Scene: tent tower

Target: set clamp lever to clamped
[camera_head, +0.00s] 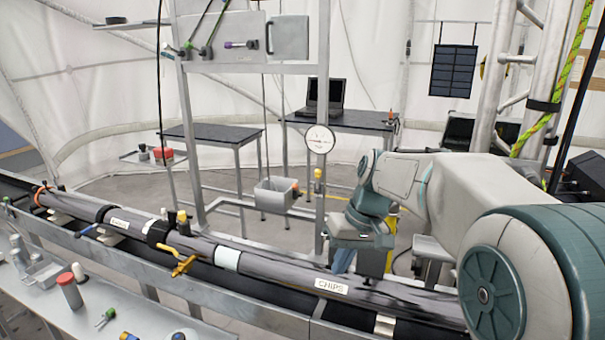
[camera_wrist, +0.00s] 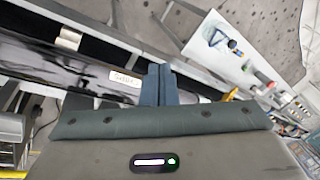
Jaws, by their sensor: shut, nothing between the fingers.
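A long dark pipe (camera_head: 300,272) runs along a metal rail, with a white label reading "CHIPS" (camera_head: 331,286). A yellow lever (camera_head: 183,265) sticks out from the pipe's front side beside a black collar (camera_head: 157,232). A smaller blue-handled lever (camera_head: 88,230) sits further left by another black collar. I cannot tell for sure which is the clamp lever. My gripper (camera_head: 343,262) is shut and empty, just above and behind the pipe near the label, well right of the yellow lever.
A metal frame with a gauge (camera_head: 320,139) and a grey bin (camera_head: 276,195) rises behind the pipe. Tables and a laptop (camera_head: 325,98) stand further back.

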